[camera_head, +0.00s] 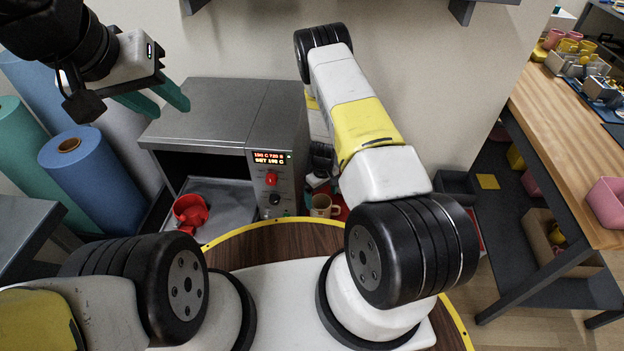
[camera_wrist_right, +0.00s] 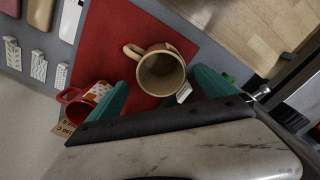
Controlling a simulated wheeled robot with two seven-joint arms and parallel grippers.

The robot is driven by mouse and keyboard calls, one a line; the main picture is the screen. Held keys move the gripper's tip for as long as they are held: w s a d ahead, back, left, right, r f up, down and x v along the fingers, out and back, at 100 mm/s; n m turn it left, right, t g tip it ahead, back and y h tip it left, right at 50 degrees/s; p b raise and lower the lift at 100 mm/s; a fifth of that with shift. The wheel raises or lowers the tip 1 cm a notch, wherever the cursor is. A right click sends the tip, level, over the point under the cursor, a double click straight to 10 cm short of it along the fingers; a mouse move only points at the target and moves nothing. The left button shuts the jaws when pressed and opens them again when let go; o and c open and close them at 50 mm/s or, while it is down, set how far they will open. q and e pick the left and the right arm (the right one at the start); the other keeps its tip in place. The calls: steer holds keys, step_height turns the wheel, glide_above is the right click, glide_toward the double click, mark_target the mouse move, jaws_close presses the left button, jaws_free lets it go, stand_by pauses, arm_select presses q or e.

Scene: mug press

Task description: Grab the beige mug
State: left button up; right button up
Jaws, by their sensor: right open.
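The beige mug (camera_head: 322,206) stands to the right of the grey press machine, partly hidden by my right arm and the round table's edge in the head view. In the right wrist view the beige mug (camera_wrist_right: 161,74) shows its open mouth, with its handle toward the upper left. My right gripper (camera_wrist_right: 160,88) is open, its green fingers on either side of the mug's near part; I cannot tell whether they touch it. In the head view the right gripper is mostly hidden behind my arm. My left gripper (camera_head: 158,98) is open and empty above the machine's left side.
A red mat (camera_wrist_right: 112,35) lies under the mug. A red patterned mug (camera_wrist_right: 84,103) is close to the left finger in the wrist view. Blue rolls (camera_head: 90,175) stand at left, a wooden bench (camera_head: 560,130) at right.

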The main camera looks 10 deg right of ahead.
mark_target(322, 207)
steer(key=f, duration=0.6)
steer(key=shift+s+f, duration=0.25)
steer(key=shift+f, duration=0.1)
steer(key=c, duration=1.9)
steer(key=shift+o, duration=0.2)
steer(key=shift+r, duration=0.15)
